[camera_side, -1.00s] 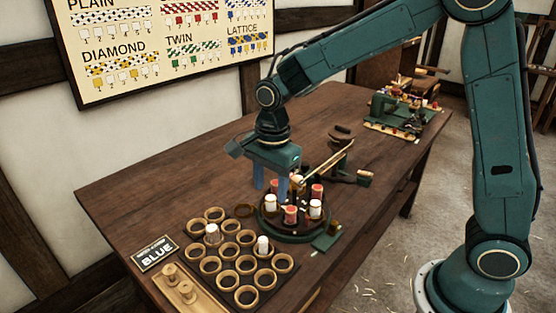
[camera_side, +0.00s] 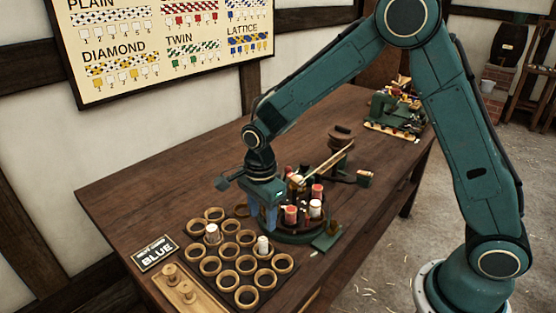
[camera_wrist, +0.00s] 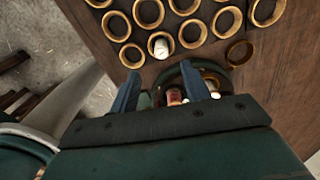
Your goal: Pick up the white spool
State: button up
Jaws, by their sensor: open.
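A white spool (camera_side: 263,245) stands in a wooden ring of the rack; in the wrist view a white spool (camera_wrist: 159,46) sits in a ring just beyond the fingertips. Another pale spool (camera_side: 212,233) stands in a ring further left. The round green carousel (camera_side: 300,238) holds several red and white spools, including a white one (camera_side: 315,208) at its right. My gripper (camera_side: 264,214) is open and low at the carousel's left edge; its blue fingers hide that side. In the wrist view my gripper (camera_wrist: 161,84) has a red-topped spool (camera_wrist: 174,96) showing between its fingers, apparently ungripped.
Several empty wooden rings (camera_side: 245,297) fill the rack. A rod (camera_side: 325,163) slopes above the carousel. A green machine (camera_side: 395,113) stands far back. The table's left middle is clear.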

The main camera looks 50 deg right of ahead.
aim_at(263, 239)
jog(key=shift+f, duration=1.7)
jog(key=shift+w+f, duration=0.1)
jog(key=shift+f, duration=2.5)
grip_shut()
